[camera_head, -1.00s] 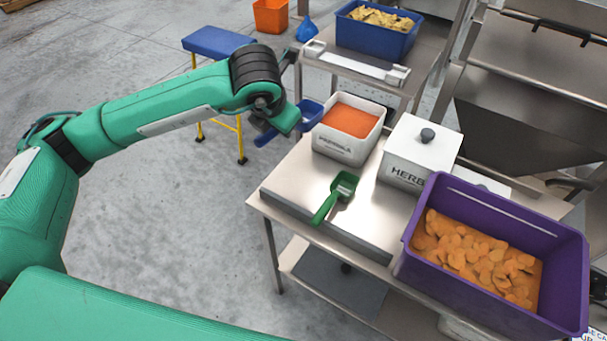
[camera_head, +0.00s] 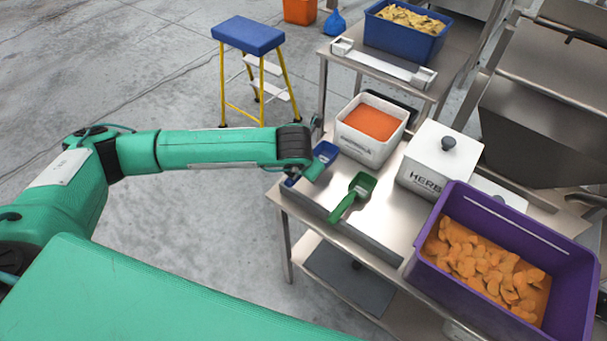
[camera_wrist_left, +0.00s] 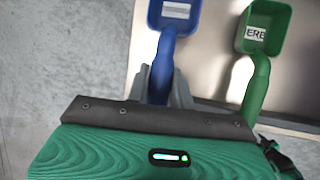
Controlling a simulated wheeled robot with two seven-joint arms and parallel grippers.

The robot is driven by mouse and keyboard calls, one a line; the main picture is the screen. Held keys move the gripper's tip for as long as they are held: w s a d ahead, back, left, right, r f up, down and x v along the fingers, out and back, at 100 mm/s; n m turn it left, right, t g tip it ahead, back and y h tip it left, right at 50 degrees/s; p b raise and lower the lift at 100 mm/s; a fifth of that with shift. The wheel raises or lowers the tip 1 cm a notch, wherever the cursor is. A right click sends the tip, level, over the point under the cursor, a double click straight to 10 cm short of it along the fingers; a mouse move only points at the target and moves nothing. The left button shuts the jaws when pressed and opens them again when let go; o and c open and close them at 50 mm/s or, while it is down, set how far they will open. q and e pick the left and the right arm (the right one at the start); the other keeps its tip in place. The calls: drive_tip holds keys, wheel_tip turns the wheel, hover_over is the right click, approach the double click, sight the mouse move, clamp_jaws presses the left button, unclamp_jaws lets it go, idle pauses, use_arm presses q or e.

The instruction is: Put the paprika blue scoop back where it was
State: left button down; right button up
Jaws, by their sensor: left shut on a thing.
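The blue scoop (camera_head: 325,152) is at the left edge of the steel table, beside the paprika tub. My left gripper (camera_head: 308,171) is shut on its handle, which also shows between the fingers in the left wrist view (camera_wrist_left: 163,75). I cannot tell whether the scoop touches the table top. The white paprika tub (camera_head: 371,128) holds orange-red powder and stands just behind and to the right of the scoop. A green scoop (camera_head: 354,194) lies to the right of the blue one; its label in the wrist view (camera_wrist_left: 262,30) reads "ERB". My right gripper is out of view.
A white lidded herb box (camera_head: 437,163) and a purple crate (camera_head: 500,262) of orange slices take the table's right side. The bare steel table top (camera_head: 395,215) is clear around the green scoop. A blue-topped step stool (camera_head: 248,37) stands on the floor behind left.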

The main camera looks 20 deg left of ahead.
use_arm(q)
wheel_tip(320, 180, down, 4)
drive_tip(key=shift+r+p, duration=0.25)
drive_tip(key=shift+p, duration=0.2)
drive_tip(key=shift+f, duration=0.25)
drive_tip(key=c, duration=1.2)
unclamp_jaws()
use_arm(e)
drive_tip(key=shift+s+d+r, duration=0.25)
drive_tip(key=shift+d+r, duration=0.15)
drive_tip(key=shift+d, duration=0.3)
use_arm(q)
drive_tip(key=b+v, duration=0.3)
drive_tip(key=v, duration=0.9)
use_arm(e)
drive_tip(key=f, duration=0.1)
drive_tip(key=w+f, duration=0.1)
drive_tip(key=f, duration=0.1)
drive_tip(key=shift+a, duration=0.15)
